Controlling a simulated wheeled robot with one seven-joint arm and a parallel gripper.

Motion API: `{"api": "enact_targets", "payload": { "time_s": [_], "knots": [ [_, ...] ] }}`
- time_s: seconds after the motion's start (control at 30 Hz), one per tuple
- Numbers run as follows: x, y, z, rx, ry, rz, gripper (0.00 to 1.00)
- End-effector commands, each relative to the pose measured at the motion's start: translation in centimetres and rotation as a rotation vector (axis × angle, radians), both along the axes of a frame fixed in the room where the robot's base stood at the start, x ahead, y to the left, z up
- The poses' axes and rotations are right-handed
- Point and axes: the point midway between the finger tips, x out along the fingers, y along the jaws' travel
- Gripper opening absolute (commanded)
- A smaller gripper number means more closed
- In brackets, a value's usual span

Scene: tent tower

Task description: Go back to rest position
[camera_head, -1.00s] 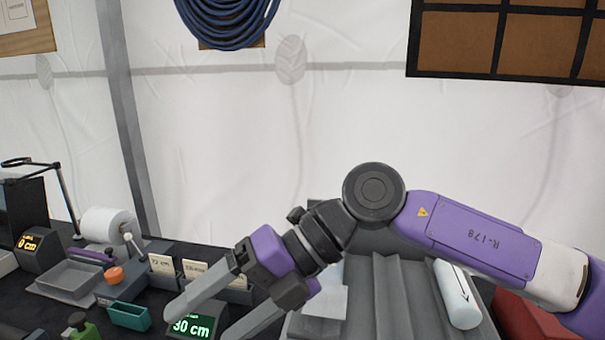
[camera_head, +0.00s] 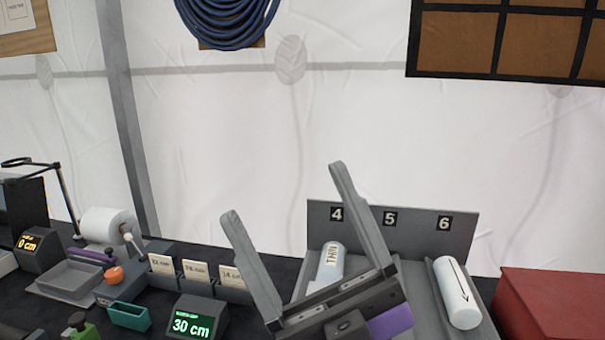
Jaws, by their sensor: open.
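My gripper (camera_head: 290,195) is at the lower middle of the head view. Its two grey fingers point up and to the left, spread wide apart with nothing between them. It appears in front of a grey rack (camera_head: 390,232) with slots marked 4, 5 and 6. A white cylinder with lettering (camera_head: 331,262) lies in the slot under 4, partly hidden by the gripper. Another white cylinder with a black arrow line (camera_head: 457,292) lies in the slot under 6. The slot under 5 is partly hidden by a finger. Most of my arm is out of view.
A display reading 30 cm (camera_head: 192,319) and several label cards (camera_head: 195,271) stand left of the gripper. Further left are a grey tray (camera_head: 70,280), a paper roll (camera_head: 105,226) and a display reading 0 cm (camera_head: 36,248). A red box (camera_head: 550,303) stands right of the rack.

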Motion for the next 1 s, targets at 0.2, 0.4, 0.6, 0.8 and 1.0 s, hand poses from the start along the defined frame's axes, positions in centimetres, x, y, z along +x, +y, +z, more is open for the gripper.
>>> {"api": "enact_targets", "payload": {
  "time_s": [0.2,0.4,0.6,0.8,1.0],
  "knots": [
    [0.8,-5.6,-6.0,0.169,0.273,-0.095,0.79],
    [-0.1,-10.0,-12.9,0.27,0.518,-0.179,0.79],
    [-3.0,-13.4,-20.1,0.322,0.758,-0.259,0.79],
    [-7.7,-16.2,-26.7,0.338,0.989,-0.329,0.79],
    [-13.7,-18.5,-32.0,0.318,1.201,-0.39,0.79]
  ]
}}
